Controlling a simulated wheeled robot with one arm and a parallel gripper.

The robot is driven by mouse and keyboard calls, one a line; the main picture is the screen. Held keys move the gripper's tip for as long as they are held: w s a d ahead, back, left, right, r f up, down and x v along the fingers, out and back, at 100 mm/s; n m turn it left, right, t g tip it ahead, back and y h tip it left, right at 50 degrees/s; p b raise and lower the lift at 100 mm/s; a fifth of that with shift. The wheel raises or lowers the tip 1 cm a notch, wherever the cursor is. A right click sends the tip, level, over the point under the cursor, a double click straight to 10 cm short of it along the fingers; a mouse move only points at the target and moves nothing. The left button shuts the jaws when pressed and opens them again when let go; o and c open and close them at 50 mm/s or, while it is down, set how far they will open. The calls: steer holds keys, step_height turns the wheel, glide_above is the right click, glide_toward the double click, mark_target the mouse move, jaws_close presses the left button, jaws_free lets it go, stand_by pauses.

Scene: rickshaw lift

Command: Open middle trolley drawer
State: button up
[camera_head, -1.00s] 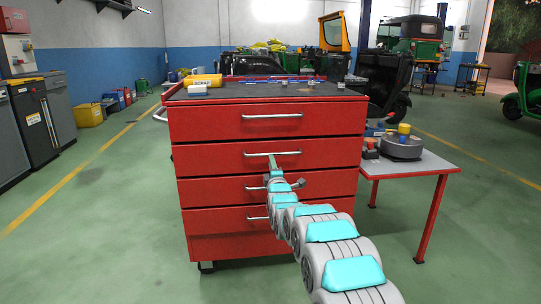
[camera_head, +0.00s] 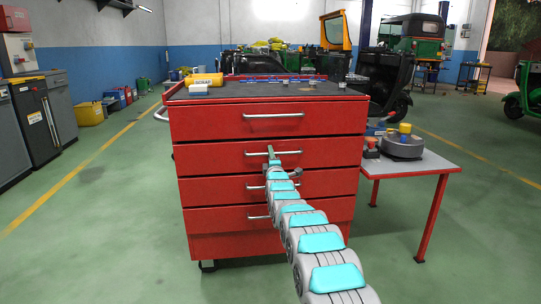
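The red tool trolley (camera_head: 215,160) stands in front of me, with several drawers stacked down its front and a horizontal metal handle on each. The drawers appear shut. My arm reaches up from the lower right, and my gripper (camera_head: 271,151) is at the second handle from the top (camera_head: 288,152). My arm partly hides the third handle (camera_head: 254,187) and the lower drawers.
A yellow container (camera_head: 204,80) and small items lie on the trolley top. A side table (camera_head: 432,161) with a grey round part (camera_head: 402,147) stands close at the right. The green floor is clear at the left and front. Grey cabinets (camera_head: 36,115) stand at the far left.

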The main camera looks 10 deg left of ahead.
steer(key=shift+c, duration=0.2)
jaws_close()
stand_by(1.1)
